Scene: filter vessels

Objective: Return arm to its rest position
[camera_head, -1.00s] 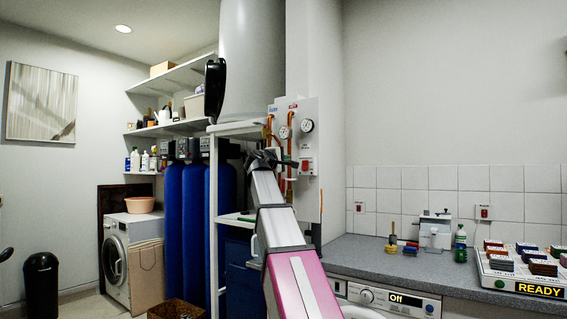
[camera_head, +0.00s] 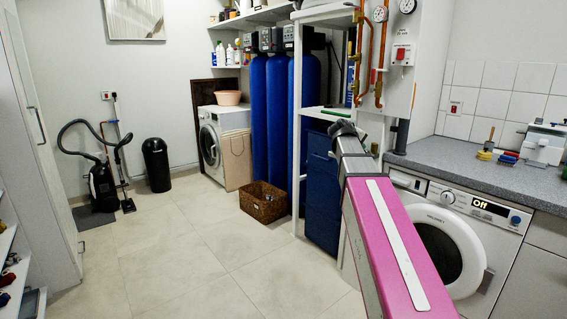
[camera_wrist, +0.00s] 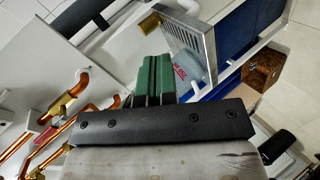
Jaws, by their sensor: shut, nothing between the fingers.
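My arm, pink then grey, reaches from the bottom right up to the middle of the head view. My gripper (camera_head: 345,129) is at its far end, in front of the blue cabinet (camera_head: 322,190) and below the pipe panel (camera_head: 400,75). In the wrist view my gripper (camera_wrist: 153,78) shows as green and dark fingers beyond a black bar. The fingers are together with nothing between them. Three tall blue filter vessels (camera_head: 258,110) stand behind the white shelf frame, left of my gripper.
A counter (camera_head: 460,165) with a washing machine (camera_head: 440,230) beneath stands right of my arm. A basket (camera_head: 262,203) lies on the floor near the vessels. A vacuum cleaner (camera_head: 103,185) and black bin (camera_head: 156,165) stand at left. The floor (camera_head: 170,255) is clear in the middle.

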